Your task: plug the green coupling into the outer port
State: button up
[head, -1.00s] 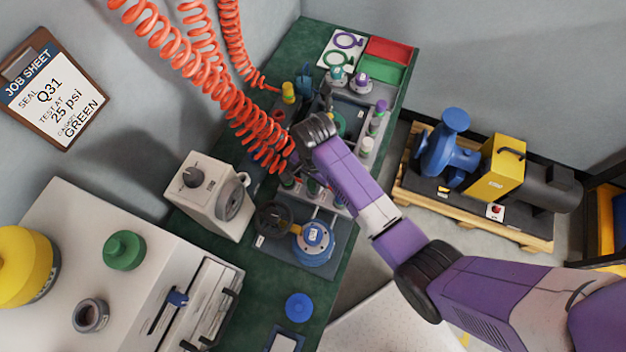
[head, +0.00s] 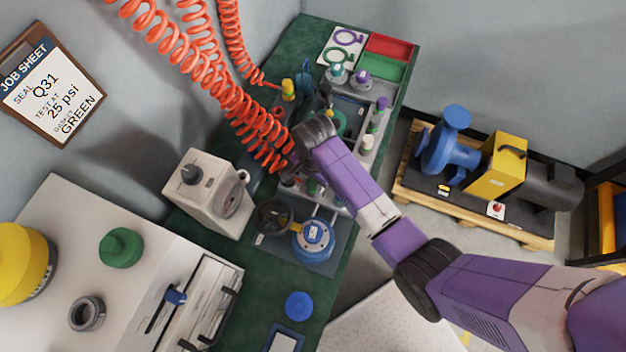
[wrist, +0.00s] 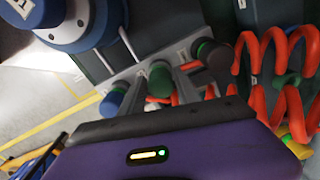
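In the wrist view, my gripper (wrist: 160,88) has its two grey fingers on either side of a green cylindrical piece, which looks like the green coupling (wrist: 160,76). The fingers seem to close on its sides, and an orange hose runs beside it. A dark round fitting with a green ring (wrist: 214,54) stands to its right, and a blue-topped fitting (wrist: 113,100) to its left, both along a grey strip. In the head view, my wrist hides the fingertips. The coupling's lower end and the outer port cannot be made out clearly.
Orange coiled hoses (head: 215,85) hang down close to my wrist. A blue flanged unit (head: 314,240) and a grey box with a knob (head: 208,190) stand nearby. A yellow coupling (head: 288,89) is farther back.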

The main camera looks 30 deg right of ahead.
jog(key=shift+o, duration=1.3)
jog(key=shift+r, duration=0.15)
notch_tip(320, 180, up, 8)
jog(key=shift+f, duration=0.25)
